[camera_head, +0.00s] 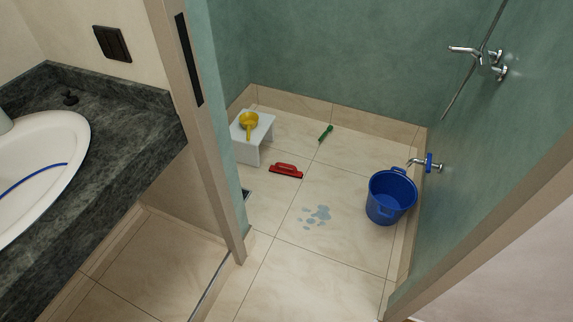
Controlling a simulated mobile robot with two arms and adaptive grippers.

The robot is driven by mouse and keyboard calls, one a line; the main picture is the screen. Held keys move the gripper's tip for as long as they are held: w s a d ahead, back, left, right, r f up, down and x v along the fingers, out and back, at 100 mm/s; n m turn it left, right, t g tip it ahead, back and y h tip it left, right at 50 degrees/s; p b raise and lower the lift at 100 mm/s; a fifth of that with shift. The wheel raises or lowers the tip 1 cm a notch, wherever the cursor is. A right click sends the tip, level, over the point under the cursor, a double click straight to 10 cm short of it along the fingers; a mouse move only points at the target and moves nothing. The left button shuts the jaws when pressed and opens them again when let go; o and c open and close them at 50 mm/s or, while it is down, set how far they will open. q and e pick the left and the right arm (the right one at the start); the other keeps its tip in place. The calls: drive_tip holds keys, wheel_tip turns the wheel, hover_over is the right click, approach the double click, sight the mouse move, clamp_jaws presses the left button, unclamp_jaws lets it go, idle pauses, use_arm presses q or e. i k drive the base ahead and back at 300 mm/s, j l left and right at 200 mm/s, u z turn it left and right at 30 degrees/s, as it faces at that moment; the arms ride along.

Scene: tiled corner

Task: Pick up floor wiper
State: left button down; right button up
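The floor wiper appears to be the red hand-held tool (286,170) with a dark lower edge. It lies on the beige tiled floor (330,255) of the wet area, just in front and to the right of a small white stool. Nothing touches it. A patch of water (316,215) lies on the floor in front of it, to the right. Neither of my grippers is in the head view.
A white stool (262,140) carries a yellow dipper (249,122). A green-handled tool (326,133) lies farther back. A blue bucket (390,197) stands under the wall tap (428,163). A door frame (200,130), a raised sill and a dark counter (130,130) bound the entrance.

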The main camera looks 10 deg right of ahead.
sight(276, 170)
drive_tip(key=i+l+u, duration=0.25)
drive_tip(key=i+l, duration=0.3)
drive_tip(key=i, duration=0.4)
drive_tip(key=i+l+u, duration=0.3)
drive_tip(key=i+l, duration=0.4)
drive_tip(key=i, duration=0.15)
